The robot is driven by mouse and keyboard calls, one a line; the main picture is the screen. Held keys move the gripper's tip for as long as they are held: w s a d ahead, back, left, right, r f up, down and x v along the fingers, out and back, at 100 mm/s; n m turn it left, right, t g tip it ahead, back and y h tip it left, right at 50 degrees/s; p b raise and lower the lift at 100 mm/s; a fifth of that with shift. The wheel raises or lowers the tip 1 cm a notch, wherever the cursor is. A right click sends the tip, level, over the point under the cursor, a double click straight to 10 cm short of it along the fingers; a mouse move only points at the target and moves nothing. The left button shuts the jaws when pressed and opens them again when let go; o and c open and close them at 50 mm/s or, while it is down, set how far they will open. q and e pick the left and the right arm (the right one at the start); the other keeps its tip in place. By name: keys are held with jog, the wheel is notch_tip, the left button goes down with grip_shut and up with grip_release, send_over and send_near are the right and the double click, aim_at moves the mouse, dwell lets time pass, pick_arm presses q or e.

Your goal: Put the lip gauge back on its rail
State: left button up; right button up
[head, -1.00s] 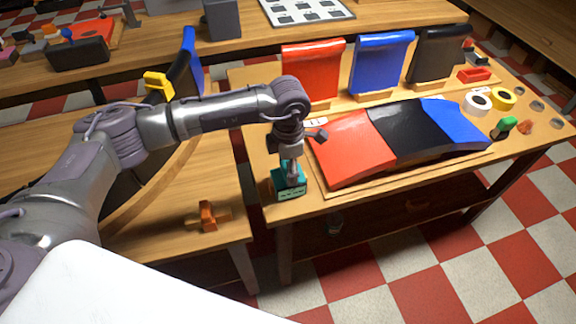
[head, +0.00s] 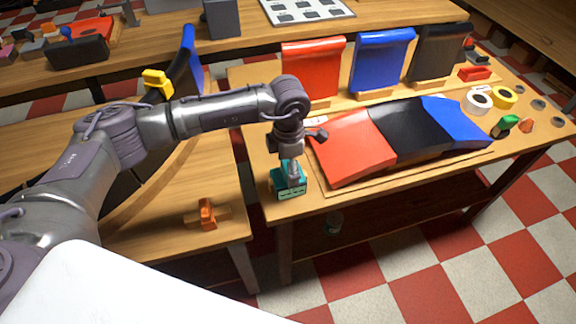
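My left gripper (head: 292,176) points down at a small teal box (head: 291,192) near the front left corner of the right-hand table. Its fingertips are at or inside the box's top; their opening and anything between them are too small to tell. I cannot tell for sure which thing is the lip gauge. A yellow block (head: 157,84) sits on the upper edge of a curved dark and blue panel (head: 188,62) at left. An orange piece (head: 207,213) sits across a small wooden block on the left table. No rail is clearly identifiable. My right gripper is not in view.
Red, black and blue curved panels (head: 405,135) lie right of my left gripper. Red (head: 313,70), blue (head: 382,65) and dark upright panels stand behind. Tape rolls (head: 479,101) and small parts are at far right. A gap separates the two front tables.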

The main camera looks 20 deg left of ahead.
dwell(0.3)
pick_arm(q)
notch_tip(320, 180, up, 12)
dwell(0.5)
